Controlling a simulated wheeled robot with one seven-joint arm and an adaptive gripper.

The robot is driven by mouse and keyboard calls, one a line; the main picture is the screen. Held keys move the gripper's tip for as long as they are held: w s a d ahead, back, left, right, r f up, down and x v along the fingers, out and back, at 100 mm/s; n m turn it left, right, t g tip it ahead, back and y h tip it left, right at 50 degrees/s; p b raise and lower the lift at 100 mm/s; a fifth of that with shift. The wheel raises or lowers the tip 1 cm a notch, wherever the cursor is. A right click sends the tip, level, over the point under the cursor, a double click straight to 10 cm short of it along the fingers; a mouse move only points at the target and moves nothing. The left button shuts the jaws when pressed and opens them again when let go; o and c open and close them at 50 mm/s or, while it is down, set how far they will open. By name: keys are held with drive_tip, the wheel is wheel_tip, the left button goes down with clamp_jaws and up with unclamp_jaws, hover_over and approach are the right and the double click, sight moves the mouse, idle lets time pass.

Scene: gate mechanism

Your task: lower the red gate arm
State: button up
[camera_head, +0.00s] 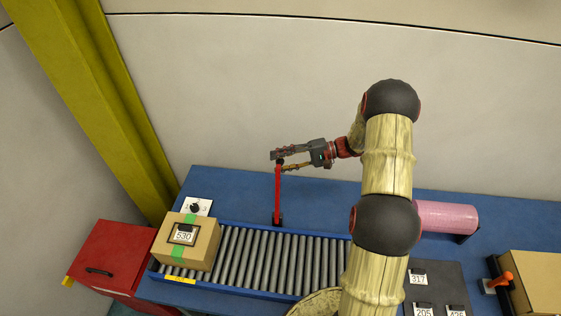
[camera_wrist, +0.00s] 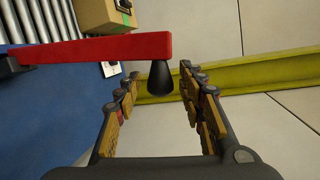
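The red gate arm (camera_head: 277,195) stands upright at the back edge of the roller conveyor in the head view. In the wrist view the red gate arm (camera_wrist: 95,51) runs across the top left, with a black knob (camera_wrist: 160,76) at its free end. My gripper (camera_head: 279,160) is at the top of the gate arm. In the wrist view my gripper (camera_wrist: 159,82) is open, with one finger on each side of the knob. Gaps show between the knob and both fingers. The gate arm's base is partly hidden by the conveyor edge.
A cardboard box (camera_head: 186,243) marked 530 sits on the left of the conveyor (camera_head: 270,262). A white panel with a black dial (camera_head: 196,207) is behind it. A red cabinet (camera_head: 110,258) stands left, and a pink roll (camera_head: 446,217) lies right. The blue table (camera_head: 235,187) behind the gate is clear.

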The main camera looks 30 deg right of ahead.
drive_tip(key=shift+c, duration=1.2)
clamp_jaws()
